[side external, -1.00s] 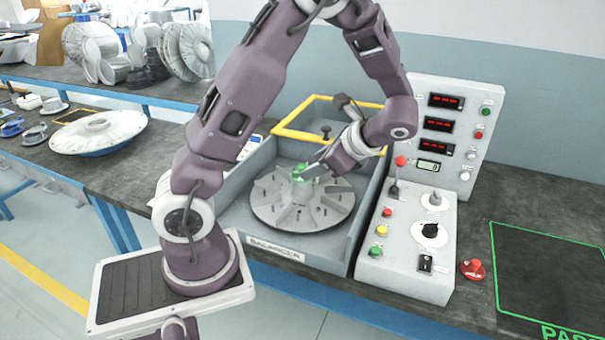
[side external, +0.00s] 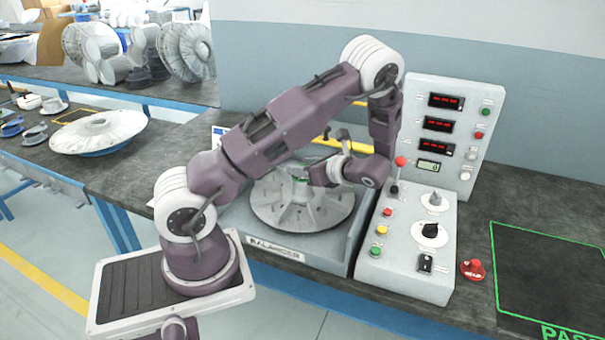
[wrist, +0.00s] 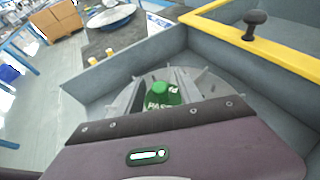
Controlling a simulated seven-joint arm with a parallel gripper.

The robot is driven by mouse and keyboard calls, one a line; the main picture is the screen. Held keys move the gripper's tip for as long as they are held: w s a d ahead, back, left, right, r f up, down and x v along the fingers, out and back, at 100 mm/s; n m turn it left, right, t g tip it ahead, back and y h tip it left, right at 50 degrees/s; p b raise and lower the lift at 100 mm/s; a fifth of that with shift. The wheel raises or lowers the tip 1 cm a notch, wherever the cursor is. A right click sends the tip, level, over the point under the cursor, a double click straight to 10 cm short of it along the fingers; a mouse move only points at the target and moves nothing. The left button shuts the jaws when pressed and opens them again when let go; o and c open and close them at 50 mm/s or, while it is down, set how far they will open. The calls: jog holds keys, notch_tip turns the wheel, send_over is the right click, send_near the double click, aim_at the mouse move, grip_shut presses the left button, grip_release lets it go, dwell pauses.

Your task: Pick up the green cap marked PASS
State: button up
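The green cap (wrist: 162,95) sits low between my two fingers in the wrist view, with white lettering that reads PASS, partly cut off by my gripper's body. In the side view only a sliver of green shows, at the hub of the grey bladed wheel (side external: 302,212). My gripper (wrist: 160,84) has its fingers apart, one on each side of the cap. Whether they touch it cannot be told. In the side view my gripper (side external: 308,175) is low over the wheel's hub, coming in from the right.
The wheel lies in a grey open-topped balancer box with a yellow-framed rim (wrist: 275,50) and a black knob (wrist: 254,22). A control panel (side external: 415,240) stands close on the right, with a red-knobbed lever. A green-outlined mat (side external: 550,275) is bare at far right.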

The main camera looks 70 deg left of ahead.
grip_shut()
jog(key=shift+r, duration=0.1)
